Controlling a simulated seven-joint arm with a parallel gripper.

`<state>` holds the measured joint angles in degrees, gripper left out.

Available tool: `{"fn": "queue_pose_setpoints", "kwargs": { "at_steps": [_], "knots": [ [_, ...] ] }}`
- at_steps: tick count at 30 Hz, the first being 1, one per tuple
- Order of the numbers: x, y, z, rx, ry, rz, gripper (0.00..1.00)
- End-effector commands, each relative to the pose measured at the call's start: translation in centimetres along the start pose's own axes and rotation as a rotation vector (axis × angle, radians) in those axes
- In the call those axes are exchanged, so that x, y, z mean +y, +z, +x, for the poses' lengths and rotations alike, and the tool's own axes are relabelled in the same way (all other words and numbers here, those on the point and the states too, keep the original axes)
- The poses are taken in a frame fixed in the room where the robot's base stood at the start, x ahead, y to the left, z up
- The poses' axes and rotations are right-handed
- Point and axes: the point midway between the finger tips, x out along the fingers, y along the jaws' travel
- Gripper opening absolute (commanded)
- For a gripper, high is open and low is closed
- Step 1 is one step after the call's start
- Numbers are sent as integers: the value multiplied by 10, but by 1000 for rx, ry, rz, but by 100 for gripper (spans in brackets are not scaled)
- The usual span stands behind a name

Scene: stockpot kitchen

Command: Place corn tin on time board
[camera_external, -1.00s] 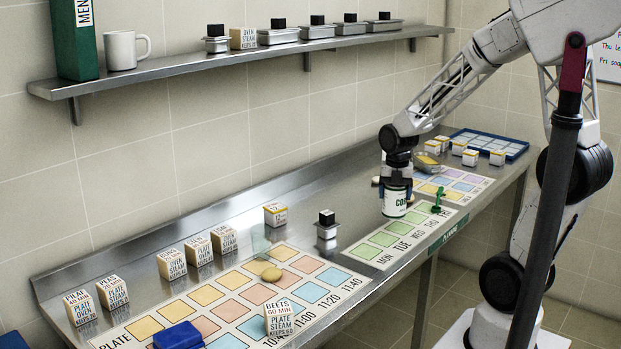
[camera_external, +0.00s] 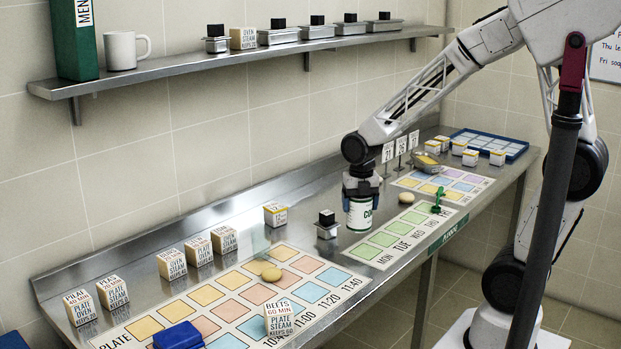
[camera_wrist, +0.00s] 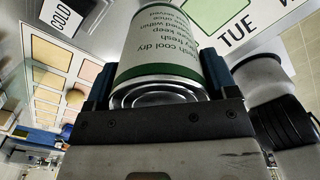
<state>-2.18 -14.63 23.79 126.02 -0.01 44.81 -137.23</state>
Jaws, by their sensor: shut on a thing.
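My gripper (camera_external: 361,187) is shut on the corn tin (camera_external: 360,214), a white tin with green bands, and holds it upright. In the wrist view the tin (camera_wrist: 158,50) sits between the two jaws, its metal end towards the camera. The tin is by the left end of the green weekday strip (camera_external: 383,239); I cannot tell how high it is above the counter. The time board (camera_external: 349,291), a grid of yellow, salmon and blue squares with clock times along its front edge, lies to the left.
A small black-topped tin (camera_external: 327,226) stands just left of the corn tin, with a white labelled cube (camera_external: 275,214) beyond it. Several labelled cubes line the wall side. A beige disc (camera_external: 406,197) and number signs (camera_external: 401,146) are to the right.

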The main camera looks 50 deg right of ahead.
Motion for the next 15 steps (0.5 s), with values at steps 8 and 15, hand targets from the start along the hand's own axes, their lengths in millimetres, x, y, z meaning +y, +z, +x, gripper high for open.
{"fn": "queue_pose_setpoints", "kwargs": {
  "at_steps": [8,15],
  "knots": [
    [37,-30,0,0,0,-100,39],
    [67,-57,-1,0,1,-185,39]
  ]
}}
